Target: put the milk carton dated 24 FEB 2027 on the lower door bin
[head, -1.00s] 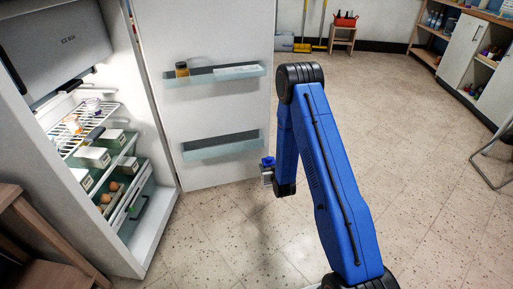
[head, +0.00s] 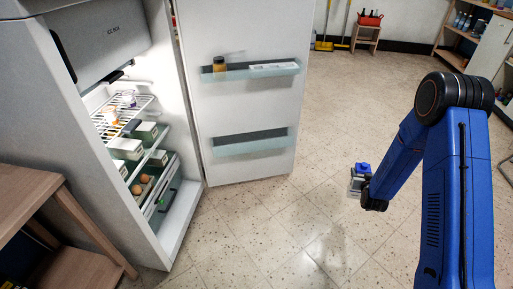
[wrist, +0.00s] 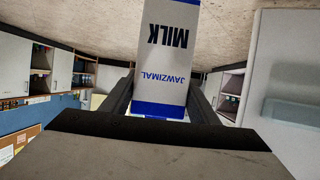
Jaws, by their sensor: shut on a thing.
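The milk carton (wrist: 166,55) is white with blue bands. It shows upside down in the wrist view with "MILK" and "JAWZIMAL" on its face; no date is visible. My gripper (wrist: 160,112) is shut on it, one finger on each side. In the head view the blue cap of the carton (head: 362,168) shows beside my gripper (head: 358,190), out over the floor to the right of the open fridge door. The lower door bin (head: 250,146) is a glassy shelf on the door and looks empty.
The upper door bin (head: 250,72) holds an amber jar (head: 219,64) and a flat white item. A wooden table (head: 30,205) stands at the left. The floor between door and gripper is clear.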

